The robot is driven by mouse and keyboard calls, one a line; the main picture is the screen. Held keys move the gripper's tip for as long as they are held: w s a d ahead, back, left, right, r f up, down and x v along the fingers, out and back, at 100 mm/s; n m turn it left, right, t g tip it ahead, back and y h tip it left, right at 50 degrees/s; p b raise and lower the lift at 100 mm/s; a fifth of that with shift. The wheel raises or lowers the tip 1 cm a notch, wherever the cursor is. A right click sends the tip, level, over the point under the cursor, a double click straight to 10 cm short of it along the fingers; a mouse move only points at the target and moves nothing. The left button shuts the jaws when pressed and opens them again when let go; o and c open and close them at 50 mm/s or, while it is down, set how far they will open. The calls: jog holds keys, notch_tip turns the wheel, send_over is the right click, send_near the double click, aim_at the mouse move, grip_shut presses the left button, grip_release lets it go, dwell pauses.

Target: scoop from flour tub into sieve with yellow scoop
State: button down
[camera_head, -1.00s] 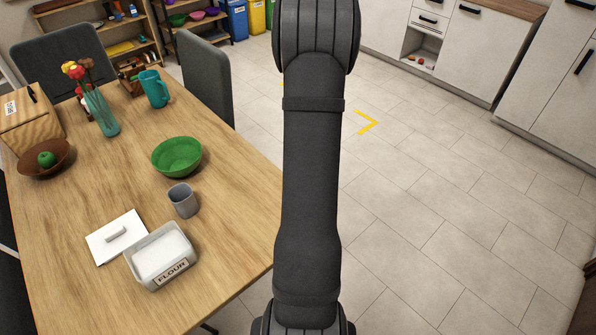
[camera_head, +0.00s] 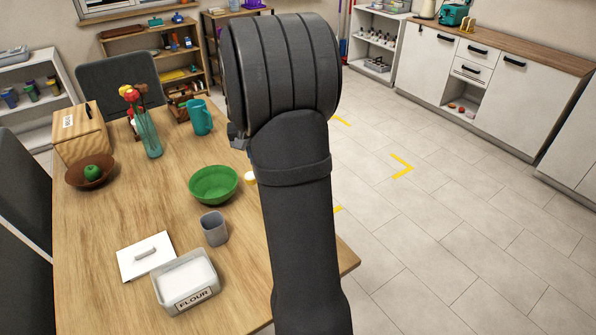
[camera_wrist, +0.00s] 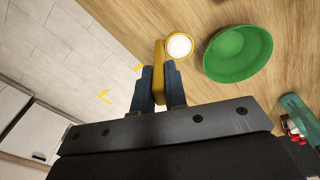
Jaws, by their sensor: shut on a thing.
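My gripper (camera_wrist: 159,84) is shut on the handle of the yellow scoop (camera_wrist: 159,62), held between its two blue fingers in the wrist view. The scoop's round cup holds white stuff (camera_wrist: 179,46) that looks like flour. In the head view, the scoop's cup (camera_head: 250,178) shows just right of the green bowl; my arm hides the handle and most of the gripper. The white flour tub (camera_head: 184,283), labelled FLOUR, stands open and holds white flour. I cannot make out a sieve.
The green bowl (camera_head: 214,184) is close to the scoop and also shows in the wrist view (camera_wrist: 238,52). A grey cup (camera_head: 214,229) stands between bowl and tub. A flower vase (camera_head: 149,134), teal jug (camera_head: 199,118) and fruit bowl (camera_head: 90,171) stand farther back.

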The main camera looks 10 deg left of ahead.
jog(key=s+a+r+n+t, duration=0.1)
jog(key=s+a+r+t, duration=0.1)
jog(key=s+a+r, duration=0.3)
jog(key=s+a, duration=0.2)
jog(key=a, duration=0.2)
jog(key=shift+s+n, duration=0.3)
jog(key=shift+s, duration=0.05)
dwell(0.3)
jog(key=shift+s+a+f+t+h, duration=0.15)
jog(key=shift+s+t+h, duration=0.35)
jog(key=shift+t, duration=0.3)
jog(key=shift+s, duration=0.15)
jog(key=shift+s+a+t, duration=0.15)
jog(key=shift+s+t, duration=0.25)
jog(key=shift+t, duration=0.3)
jog(key=shift+s+a+f+t, duration=0.1)
jog(key=shift+s+a+t, duration=0.05)
jog(key=shift+s+t, duration=0.45)
